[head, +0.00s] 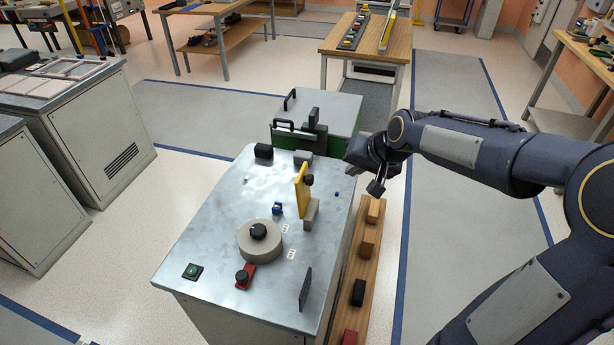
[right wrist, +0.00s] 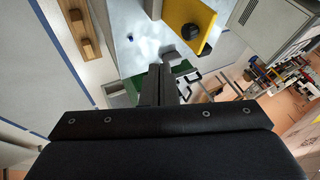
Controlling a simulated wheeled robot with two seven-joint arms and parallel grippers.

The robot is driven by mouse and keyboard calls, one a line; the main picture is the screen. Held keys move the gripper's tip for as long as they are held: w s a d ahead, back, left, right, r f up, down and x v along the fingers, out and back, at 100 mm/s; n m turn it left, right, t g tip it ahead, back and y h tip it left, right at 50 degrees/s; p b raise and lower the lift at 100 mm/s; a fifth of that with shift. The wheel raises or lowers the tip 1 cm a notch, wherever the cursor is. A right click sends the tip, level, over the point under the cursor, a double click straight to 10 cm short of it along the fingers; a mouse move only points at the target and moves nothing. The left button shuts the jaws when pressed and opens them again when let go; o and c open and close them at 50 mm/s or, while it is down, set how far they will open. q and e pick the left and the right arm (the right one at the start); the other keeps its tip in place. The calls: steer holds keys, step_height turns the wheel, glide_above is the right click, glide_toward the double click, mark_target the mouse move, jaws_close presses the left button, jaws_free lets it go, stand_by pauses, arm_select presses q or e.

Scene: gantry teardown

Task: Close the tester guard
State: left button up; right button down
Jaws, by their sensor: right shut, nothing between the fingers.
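A yellow panel (head: 301,192) with a black knob (head: 309,180) stands upright on the metal-topped cabinet (head: 215,205); I take it to be the tester guard. A grey block (head: 311,213) sits beside its lower edge. The panel (right wrist: 188,22) and its knob (right wrist: 190,31) also show at the top of the right wrist view. My right gripper (head: 375,189) is shut and empty, to the right of the panel and apart from it, near the cabinet's right edge. Its closed fingers (right wrist: 159,70) show in the right wrist view. My left gripper is out of view.
The cabinet top also holds a round grey base with a black knob (head: 258,230), a red clamp (head: 244,275), a green switch (head: 192,271) and a dark upright plate (head: 306,288). A wooden rail (head: 347,314) with several blocks runs along its right side. A green-sided cart (head: 340,110) stands behind.

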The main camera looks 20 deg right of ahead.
steer(key=w+a+f+p, duration=0.1)
steer(key=w+a+f, duration=0.3)
steer(key=w+f, duration=0.3)
steer(key=shift+w+a+f+p, duration=0.25)
steer(key=shift+f+p, duration=0.1)
steer(key=shift+f, duration=0.15)
steer(key=shift+r, duration=0.1)
